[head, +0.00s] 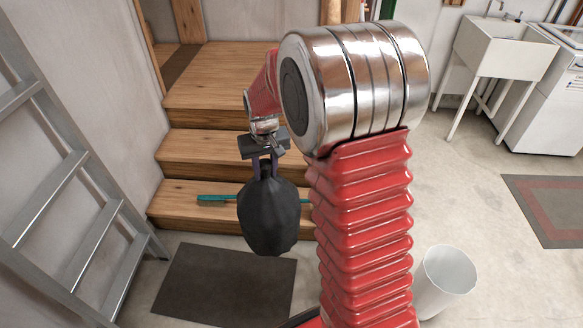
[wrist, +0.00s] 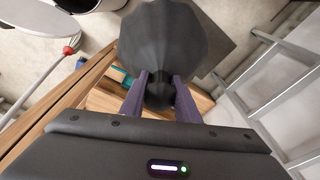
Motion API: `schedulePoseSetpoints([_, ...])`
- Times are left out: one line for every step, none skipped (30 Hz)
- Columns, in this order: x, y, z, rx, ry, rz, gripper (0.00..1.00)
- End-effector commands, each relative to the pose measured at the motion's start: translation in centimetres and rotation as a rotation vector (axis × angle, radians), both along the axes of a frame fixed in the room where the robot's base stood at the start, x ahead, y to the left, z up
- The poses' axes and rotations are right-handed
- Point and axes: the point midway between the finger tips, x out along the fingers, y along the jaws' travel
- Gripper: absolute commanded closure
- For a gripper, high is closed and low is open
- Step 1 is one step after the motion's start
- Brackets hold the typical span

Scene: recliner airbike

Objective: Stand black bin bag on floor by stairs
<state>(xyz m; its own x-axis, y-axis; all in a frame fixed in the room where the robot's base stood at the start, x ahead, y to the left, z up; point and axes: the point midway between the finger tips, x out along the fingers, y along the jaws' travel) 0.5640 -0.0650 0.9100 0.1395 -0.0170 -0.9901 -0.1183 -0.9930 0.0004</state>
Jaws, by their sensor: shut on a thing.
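The black bin bag (head: 268,212) hangs upright from my gripper (head: 265,166) in the head view. Its tied neck is between the two fingers, and its full body hangs below them. In the head view the bag overlaps the lowest step and the dark mat; its height above the floor is hard to tell. In the wrist view the bag (wrist: 165,45) fills the top middle, and my gripper (wrist: 160,88) is shut on its neck with both purple fingers. The wooden stairs (head: 215,128) rise behind the bag in the head view.
A dark mat (head: 205,285) lies on the floor before the stairs. A teal item (head: 215,199) lies on the lowest step. A metal ladder (head: 65,190) leans at the left. A white bin (head: 446,275) stands at the right. A sink (head: 495,55) is at the back right.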

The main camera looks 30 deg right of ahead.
Motion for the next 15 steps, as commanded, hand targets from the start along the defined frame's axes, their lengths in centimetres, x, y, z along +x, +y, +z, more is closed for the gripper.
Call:
schedulePoseSetpoints([0.3, 1.4, 0.3, 0.000, -0.005, 0.027, 1.00])
schedulePoseSetpoints([0.4, 2.2, 0.3, 0.000, -0.006, 0.040, 1.00])
schedulePoseSetpoints([0.4, 3.0, 0.4, -0.001, -0.007, 0.057, 1.00])
schedulePoseSetpoints([0.5, 3.6, 0.5, 0.000, -0.008, 0.067, 1.00])
schedulePoseSetpoints([0.5, 4.2, 0.5, -0.001, -0.009, 0.078, 1.00])
schedulePoseSetpoints([0.5, 4.8, 0.6, -0.001, -0.010, 0.089, 1.00])
schedulePoseSetpoints([0.6, 5.2, 0.6, -0.001, -0.010, 0.096, 1.00])
schedulePoseSetpoints([0.6, 5.6, 0.6, -0.001, -0.011, 0.103, 1.00])
schedulePoseSetpoints([0.6, 5.9, 0.6, -0.001, -0.011, 0.109, 1.00])
schedulePoseSetpoints([0.6, 6.1, 0.7, 0.000, -0.012, 0.112, 1.00])
schedulePoseSetpoints([0.6, 6.3, 0.7, -0.001, -0.012, 0.115, 1.00])
schedulePoseSetpoints([0.6, 6.4, 0.7, -0.001, -0.012, 0.118, 1.00])
schedulePoseSetpoints([0.6, 6.5, 0.7, 0.000, -0.012, 0.119, 1.00])
schedulePoseSetpoints([0.6, 6.5, 0.7, 0.000, -0.012, 0.119, 1.00])
schedulePoseSetpoints([0.6, 6.5, 0.7, 0.000, -0.012, 0.119, 1.00])
